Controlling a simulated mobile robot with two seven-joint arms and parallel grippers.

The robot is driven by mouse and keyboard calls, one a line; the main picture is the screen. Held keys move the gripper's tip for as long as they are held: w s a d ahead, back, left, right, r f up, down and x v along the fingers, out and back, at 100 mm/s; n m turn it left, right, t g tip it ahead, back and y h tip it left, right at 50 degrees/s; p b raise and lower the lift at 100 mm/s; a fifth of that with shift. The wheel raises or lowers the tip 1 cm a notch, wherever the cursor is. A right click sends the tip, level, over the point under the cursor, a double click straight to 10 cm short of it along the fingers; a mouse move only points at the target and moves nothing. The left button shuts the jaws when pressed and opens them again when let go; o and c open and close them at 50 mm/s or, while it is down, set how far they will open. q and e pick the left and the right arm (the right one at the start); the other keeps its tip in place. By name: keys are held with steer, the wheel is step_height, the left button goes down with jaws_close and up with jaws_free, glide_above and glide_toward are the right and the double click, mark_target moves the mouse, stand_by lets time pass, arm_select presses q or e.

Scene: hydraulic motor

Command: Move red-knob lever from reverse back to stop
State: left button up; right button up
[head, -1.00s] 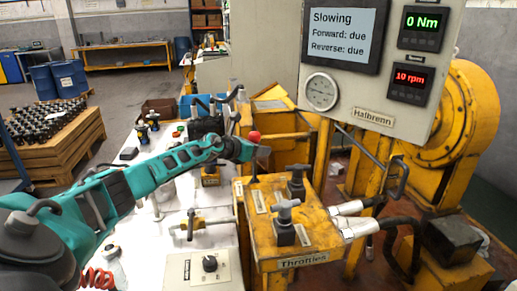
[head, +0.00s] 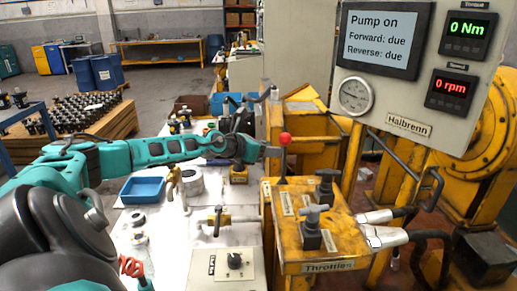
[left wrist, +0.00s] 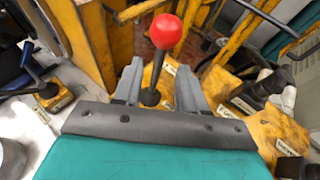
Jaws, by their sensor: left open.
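The red knob (head: 285,138) tops a dark lever at the back of the yellow Throttles box (head: 328,267). My left gripper (head: 274,151) is at the lever, just below the knob. In the left wrist view, the gripper (left wrist: 158,85) is open, with one grey finger on each side of the dark lever shaft (left wrist: 155,72). The red knob (left wrist: 166,31) stands beyond the fingertips. I cannot tell whether either finger touches the shaft. The display (head: 381,38) reads "Pump on", "Forward: due", "Reverse: due". My right gripper is not in view.
The panel (head: 409,124) has a gauge and readouts of 0 Nm and 0 rpm. A white bench (head: 187,254) with a blue tray (head: 142,190) lies under my left arm.

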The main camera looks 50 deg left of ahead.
arm_select(q)
steer(key=v, duration=0.3)
steer(key=shift+s+b, duration=0.35)
steer(key=shift+r, duration=0.1)
steer(key=shift+s, duration=0.15)
stand_by(0.7)
